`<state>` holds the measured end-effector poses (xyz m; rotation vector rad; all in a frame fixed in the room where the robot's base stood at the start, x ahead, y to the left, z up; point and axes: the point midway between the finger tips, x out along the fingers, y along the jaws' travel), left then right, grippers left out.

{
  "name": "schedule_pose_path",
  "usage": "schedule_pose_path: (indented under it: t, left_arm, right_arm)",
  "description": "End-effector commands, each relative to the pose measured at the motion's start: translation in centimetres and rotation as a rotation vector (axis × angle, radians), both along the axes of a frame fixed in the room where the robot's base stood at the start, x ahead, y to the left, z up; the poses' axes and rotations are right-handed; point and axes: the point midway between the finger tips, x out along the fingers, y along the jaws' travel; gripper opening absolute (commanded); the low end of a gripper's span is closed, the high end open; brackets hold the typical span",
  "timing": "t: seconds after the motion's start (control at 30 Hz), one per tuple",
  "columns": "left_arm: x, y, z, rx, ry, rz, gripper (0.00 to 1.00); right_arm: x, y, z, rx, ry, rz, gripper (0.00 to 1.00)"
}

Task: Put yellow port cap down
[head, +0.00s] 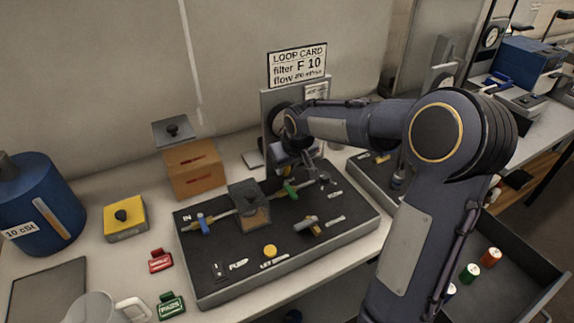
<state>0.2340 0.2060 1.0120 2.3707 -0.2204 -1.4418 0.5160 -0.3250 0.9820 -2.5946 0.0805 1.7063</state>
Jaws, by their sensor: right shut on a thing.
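My right gripper (305,163) reaches over the back of the black board (345,224), close to the upright panel with the gauge. It is shut, and its wrist and fingers hide what is between them; I take this to be the yellow port cap, which I cannot make out. A green valve handle (290,188) is just below the fingers on the board's pipe line. A small round yellow knob or cap (270,251) sits at the board's front edge by a label. My left gripper is not in view.
A blue cylinder (38,205), a yellow block (125,217) and a wooden box (195,168) stand left of the board. Red (160,260) and green (171,305) tags lie in front. An open drawer (510,285) holding small coloured pieces is at right.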

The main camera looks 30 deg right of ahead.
Motion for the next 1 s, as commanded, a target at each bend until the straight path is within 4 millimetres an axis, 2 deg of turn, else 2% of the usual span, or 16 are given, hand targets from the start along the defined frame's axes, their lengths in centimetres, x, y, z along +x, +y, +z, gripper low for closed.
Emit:
schedule_pose_path:
  t: [0.2, 0.57, 0.6, 0.73, 0.77, 1.0]
  left_arm:
    - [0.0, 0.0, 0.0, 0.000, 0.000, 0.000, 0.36]
    - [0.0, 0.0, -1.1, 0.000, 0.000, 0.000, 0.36]
    - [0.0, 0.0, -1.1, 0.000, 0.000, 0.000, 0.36]
    - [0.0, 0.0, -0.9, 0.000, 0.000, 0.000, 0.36]
    - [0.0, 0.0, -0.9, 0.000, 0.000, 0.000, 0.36]
    - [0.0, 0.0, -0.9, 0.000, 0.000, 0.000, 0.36]
  right_arm:
    - [0.0, 0.0, 0.0, 0.000, -0.001, 0.000, 0.00]
    - [0.0, 0.0, -1.2, 0.000, 0.000, 0.001, 0.00]
    - [0.0, 0.0, -1.2, 0.000, 0.000, 0.001, 0.27]
    - [0.0, 0.0, -1.0, 0.000, 0.000, 0.001, 0.44]
    - [0.0, 0.0, -1.0, 0.000, 0.000, 0.001, 0.48]
    - [0.0, 0.0, -1.0, 0.000, 0.000, 0.000, 0.48]
